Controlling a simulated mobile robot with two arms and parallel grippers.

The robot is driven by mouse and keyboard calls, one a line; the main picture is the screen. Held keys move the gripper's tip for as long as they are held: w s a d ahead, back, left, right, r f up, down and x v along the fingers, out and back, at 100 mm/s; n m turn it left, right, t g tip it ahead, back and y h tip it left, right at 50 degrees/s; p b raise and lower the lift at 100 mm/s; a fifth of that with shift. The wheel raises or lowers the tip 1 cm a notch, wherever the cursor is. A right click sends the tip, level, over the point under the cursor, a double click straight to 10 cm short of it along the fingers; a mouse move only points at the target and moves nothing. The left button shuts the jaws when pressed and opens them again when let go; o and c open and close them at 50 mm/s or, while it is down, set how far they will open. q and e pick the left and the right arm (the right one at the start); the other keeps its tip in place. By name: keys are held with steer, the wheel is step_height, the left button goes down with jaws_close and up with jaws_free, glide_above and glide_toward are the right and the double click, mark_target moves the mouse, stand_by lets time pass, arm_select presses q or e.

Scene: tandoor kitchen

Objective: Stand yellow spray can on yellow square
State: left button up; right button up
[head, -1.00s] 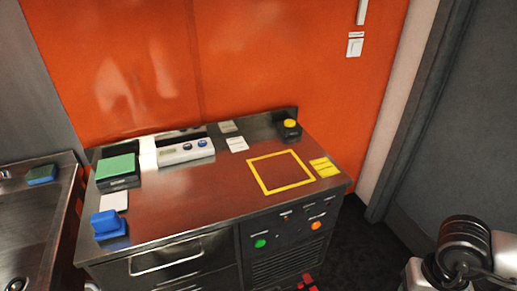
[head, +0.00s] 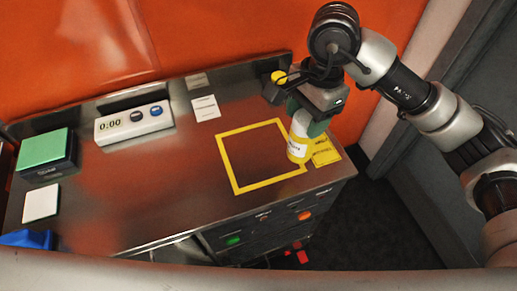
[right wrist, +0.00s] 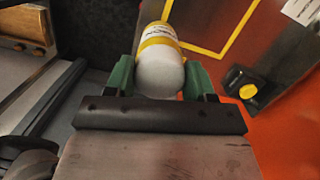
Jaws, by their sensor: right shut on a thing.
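The spray can (head: 298,142), white with yellow bands, is held by my right gripper (head: 307,118). It looks roughly upright in the head view, at the right edge of the yellow square outline (head: 226,170). I cannot tell whether its base touches the counter. In the right wrist view the can (right wrist: 160,68) sits between the green fingers of the gripper (right wrist: 159,80), and part of the yellow square (right wrist: 224,48) shows beyond it. The inside of the square is bare. My left gripper is not in view.
A yellow label (head: 325,153) lies right of the square. A black button box with a yellow top (head: 278,77) stands behind it. A timer (head: 134,124) and a green-topped block (head: 44,147) are at the left. The counter's middle is clear.

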steer(key=shift+w+a+f, duration=0.1)
steer(key=shift+w+a, duration=0.1)
steer(key=shift+a, duration=0.25)
steer(key=w+a+f+p, duration=0.5)
steer(key=w+a+f, duration=0.2)
steer(key=f, duration=0.3)
steer(key=shift+a+f+p, duration=0.3)
steer(key=shift+a+p, duration=0.1)
steer(key=shift+a, duration=0.2)
steer(key=shift+f, duration=0.2)
steer(key=o, duration=1)
steer(key=shift+r, duration=0.1)
